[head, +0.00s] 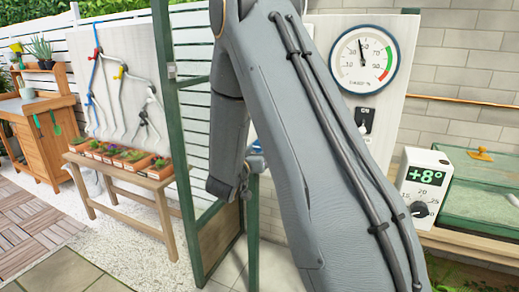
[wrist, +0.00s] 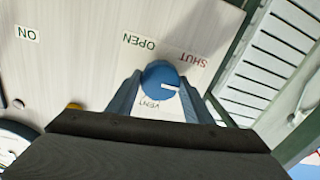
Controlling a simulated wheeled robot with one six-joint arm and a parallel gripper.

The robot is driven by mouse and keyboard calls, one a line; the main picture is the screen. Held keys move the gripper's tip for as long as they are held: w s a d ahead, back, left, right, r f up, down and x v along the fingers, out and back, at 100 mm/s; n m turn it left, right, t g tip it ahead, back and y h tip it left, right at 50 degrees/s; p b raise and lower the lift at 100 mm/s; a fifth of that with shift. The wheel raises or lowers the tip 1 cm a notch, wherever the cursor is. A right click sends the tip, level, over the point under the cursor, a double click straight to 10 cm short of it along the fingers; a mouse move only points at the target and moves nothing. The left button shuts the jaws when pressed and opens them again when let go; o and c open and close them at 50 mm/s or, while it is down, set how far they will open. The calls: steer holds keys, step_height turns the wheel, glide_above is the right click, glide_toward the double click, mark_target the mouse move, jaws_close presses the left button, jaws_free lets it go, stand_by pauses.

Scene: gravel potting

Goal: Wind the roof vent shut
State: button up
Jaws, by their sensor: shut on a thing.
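The blue round vent knob (wrist: 158,74) sits on a pale panel in the wrist view, with a short white pointer mark lying roughly toward the picture's right. Upside-down labels OPEN (wrist: 138,41) and SHUT (wrist: 193,60) are printed beyond it, and a VENT label (wrist: 150,103) is on the near side. My gripper (wrist: 160,82) has one finger on each side of the knob and is shut on it. In the head view my arm hides the knob and most of the gripper. The roof vent itself is not in view.
A dial gauge (head: 361,60) and a black switch (head: 366,119) are on the panel right of my arm. A +8° thermostat box (head: 424,188) stands beside a green-framed lidded box (head: 485,190). A green door frame (head: 178,150) and a bench of potted plants (head: 130,175) are left.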

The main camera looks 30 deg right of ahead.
steer(key=shift+s+f, duration=0.1)
steer(key=shift+f, duration=0.05)
steer(key=o, duration=1)
steer(key=shift+o, duration=0.2)
steer(key=b+v, duration=0.1)
steer(key=v, duration=0.6)
steer(key=shift+s+a, duration=0.25)
steer(key=shift+a, duration=0.05)
